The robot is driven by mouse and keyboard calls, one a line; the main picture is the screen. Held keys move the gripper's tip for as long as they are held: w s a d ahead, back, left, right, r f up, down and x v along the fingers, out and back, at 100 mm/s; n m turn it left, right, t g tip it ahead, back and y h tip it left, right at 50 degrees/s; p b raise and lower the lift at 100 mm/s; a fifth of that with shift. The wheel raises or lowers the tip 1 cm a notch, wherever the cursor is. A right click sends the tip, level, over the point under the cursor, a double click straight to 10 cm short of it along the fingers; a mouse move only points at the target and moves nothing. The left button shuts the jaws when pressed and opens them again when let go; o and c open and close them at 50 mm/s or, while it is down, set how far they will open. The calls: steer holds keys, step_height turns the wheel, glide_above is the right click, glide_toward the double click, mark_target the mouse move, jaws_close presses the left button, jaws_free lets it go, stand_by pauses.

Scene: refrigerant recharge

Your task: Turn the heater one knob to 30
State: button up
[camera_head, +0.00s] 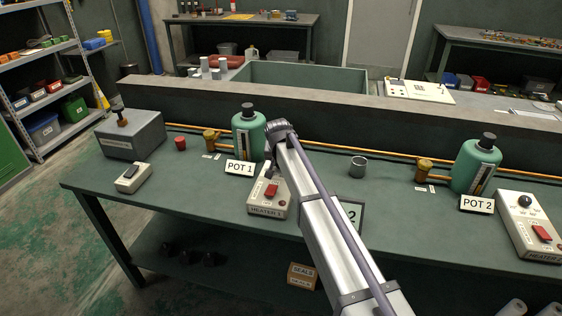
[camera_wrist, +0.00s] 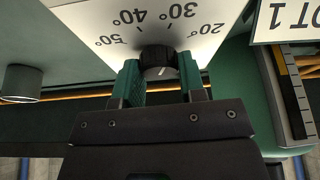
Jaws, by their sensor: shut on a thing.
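Heater one, a white box (camera_head: 256,204) labelled HEATER 1 with a red switch, stands on the bench in front of the POT 1 sign. In the wrist view its white face (camera_wrist: 95,18) appears upside down, with 20°, 30°, 40° and 50° marks. My gripper (camera_wrist: 160,73) is shut on the black knob (camera_wrist: 157,54), one green finger on each side. A small white line shows on the knob, but I cannot tell which mark it points at. In the head view my arm hides the knob and most of the gripper.
Green pot 1 (camera_head: 249,134) stands close behind the heater, with its POT 1 sign (camera_head: 239,168). A metal cup (camera_head: 358,167) stands right of my arm. Pot 2 (camera_head: 475,167) and another heater (camera_head: 527,226) are farther right.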

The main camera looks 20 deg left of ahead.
steer(key=shift+m, duration=0.3)
steer(key=o, duration=0.9)
steer(key=p+v, duration=1)
steer(key=shift+s+a+r, duration=0.15)
steer(key=shift+s+r, duration=0.05)
steer(key=shift+r, duration=0.2)
